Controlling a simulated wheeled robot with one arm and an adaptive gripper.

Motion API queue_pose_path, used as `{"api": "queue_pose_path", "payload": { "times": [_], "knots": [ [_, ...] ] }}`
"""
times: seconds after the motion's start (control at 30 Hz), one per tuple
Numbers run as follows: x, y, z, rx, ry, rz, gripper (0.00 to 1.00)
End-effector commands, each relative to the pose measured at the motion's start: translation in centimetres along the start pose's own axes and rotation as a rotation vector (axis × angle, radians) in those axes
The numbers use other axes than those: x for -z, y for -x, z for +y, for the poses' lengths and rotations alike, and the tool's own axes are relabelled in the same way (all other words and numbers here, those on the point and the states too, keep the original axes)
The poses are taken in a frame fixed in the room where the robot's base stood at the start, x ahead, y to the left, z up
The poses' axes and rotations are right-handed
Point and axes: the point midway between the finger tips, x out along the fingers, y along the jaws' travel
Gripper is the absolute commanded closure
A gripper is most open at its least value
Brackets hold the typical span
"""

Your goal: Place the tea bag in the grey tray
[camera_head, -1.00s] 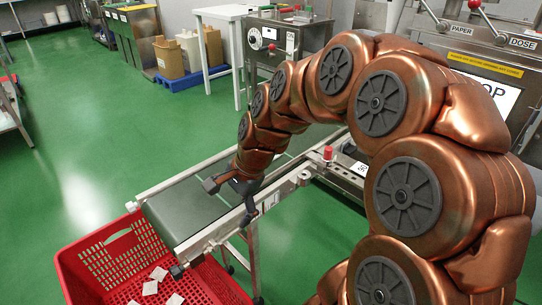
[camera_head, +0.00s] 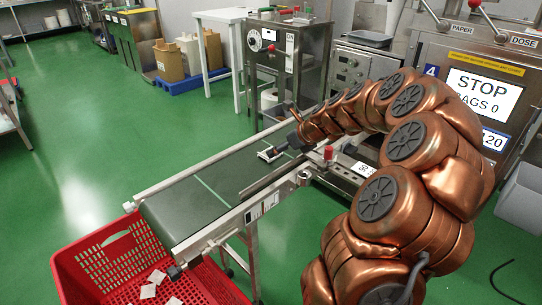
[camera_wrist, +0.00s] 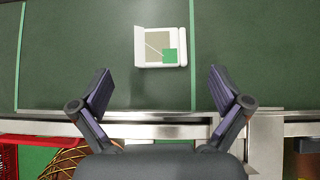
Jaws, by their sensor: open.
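The tea bag (camera_wrist: 157,42) lies on the dark green conveyor belt (camera_wrist: 70,60); it looks like a white packet with a beige square, a thread and a green tag. In the head view it is a small pale shape (camera_head: 268,155) on the belt beside my gripper (camera_head: 282,146). In the wrist view my gripper (camera_wrist: 160,88) is open and empty, its fingers on either side and short of the tea bag. A shallow grey tray (camera_head: 370,39) sits on the steel machine at the back.
A red crate (camera_head: 75,265) holding several white packets stands below the belt's near end. A metal rail (camera_wrist: 150,128) edges the belt. A steel machine (camera_head: 482,90) with a STOP screen stands at the right. A grey bin (camera_head: 520,196) is at the right edge.

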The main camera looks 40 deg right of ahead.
Motion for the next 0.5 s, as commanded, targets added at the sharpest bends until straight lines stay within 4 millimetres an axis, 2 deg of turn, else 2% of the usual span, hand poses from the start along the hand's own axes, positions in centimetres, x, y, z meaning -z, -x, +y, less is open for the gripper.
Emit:
{"api": "queue_pose_path", "payload": {
  "times": [0.17,0.4,0.5],
  "knots": [
    [0.1,-1.4,-0.1,0.0,0.003,0.0,0.0],
    [0.2,-4.6,-0.1,-0.002,0.005,0.002,0.0],
    [0.1,-5.3,-0.1,-0.002,0.003,0.002,0.0]
  ]
}}
